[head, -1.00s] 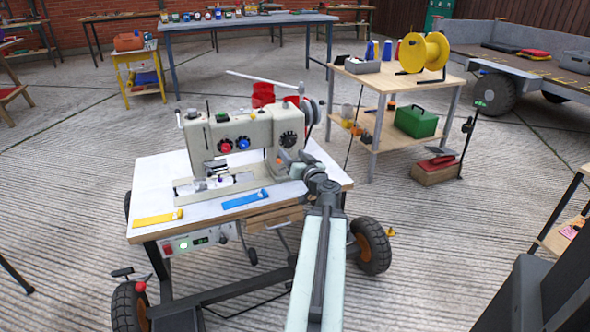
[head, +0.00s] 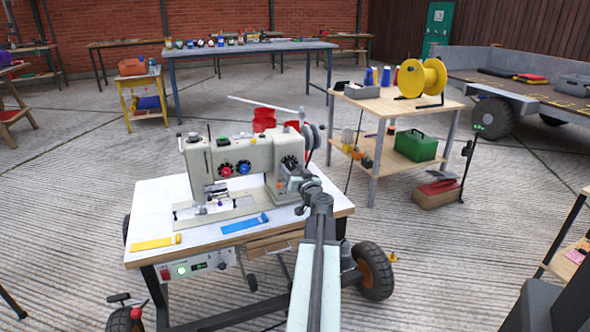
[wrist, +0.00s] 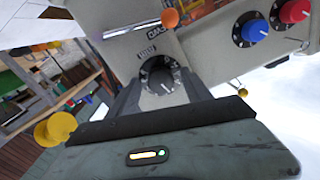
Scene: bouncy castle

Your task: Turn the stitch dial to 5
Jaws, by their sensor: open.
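The sewing machine (head: 222,163) stands on a white-topped wheeled table. The stitch dial, a round black dial (head: 289,163) with a scale, is on the right part of its front. In the wrist view the black dial (wrist: 160,75) lies ahead between my open fingers, its pointer mark toward the lower right; the numbers are too small to read. My gripper (head: 298,182) is close to the machine's right column, just below and in front of the dial, and its fingers also show in the wrist view (wrist: 160,97). I cannot tell whether they touch the dial.
A red knob (head: 226,171) and a blue knob (head: 244,167) sit left of the dial. A yellow strip (head: 155,243) and a blue strip (head: 245,224) lie on the tabletop. A side table with a yellow spool (head: 424,77) stands behind to the right.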

